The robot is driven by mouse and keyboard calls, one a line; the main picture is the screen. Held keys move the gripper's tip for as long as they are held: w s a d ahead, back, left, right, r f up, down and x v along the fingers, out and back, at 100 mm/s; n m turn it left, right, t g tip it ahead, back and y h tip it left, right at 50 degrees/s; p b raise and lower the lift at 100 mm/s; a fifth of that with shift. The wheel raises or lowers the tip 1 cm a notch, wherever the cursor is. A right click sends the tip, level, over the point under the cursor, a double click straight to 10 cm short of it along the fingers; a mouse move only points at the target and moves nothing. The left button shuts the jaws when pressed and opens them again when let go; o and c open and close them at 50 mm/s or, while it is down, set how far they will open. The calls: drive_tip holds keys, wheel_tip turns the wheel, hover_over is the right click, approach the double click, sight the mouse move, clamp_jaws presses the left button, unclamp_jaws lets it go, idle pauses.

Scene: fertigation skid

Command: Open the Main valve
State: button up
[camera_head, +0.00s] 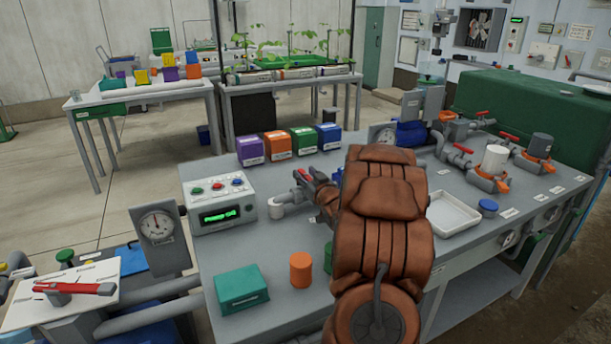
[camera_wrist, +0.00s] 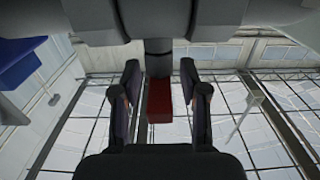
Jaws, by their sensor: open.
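A red valve handle (camera_head: 304,177) stands beside a light grey pipe elbow on the bench, at the end of my brown-covered arm. In the wrist view, a red handle block (camera_wrist: 160,101) lies between the fingers of my gripper (camera_wrist: 160,78), below a grey pipe or stem. The fingers are open, with a gap on each side of the block. In the head view, my gripper (camera_head: 312,186) is at the red handle and partly hides it. Another red lever (camera_head: 75,287) lies on a white plate at front left. I cannot read which valve is Main.
Several red-handled valves (camera_head: 508,136) stand at back right. A control box (camera_head: 217,203) with a green display is left of my gripper. An orange cylinder (camera_head: 301,270) and a green box (camera_head: 241,289) stand in front; coloured boxes (camera_head: 278,145) stand behind. A white tray (camera_head: 453,214) is right.

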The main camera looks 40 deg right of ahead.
clamp_jaws()
idle(0.3)
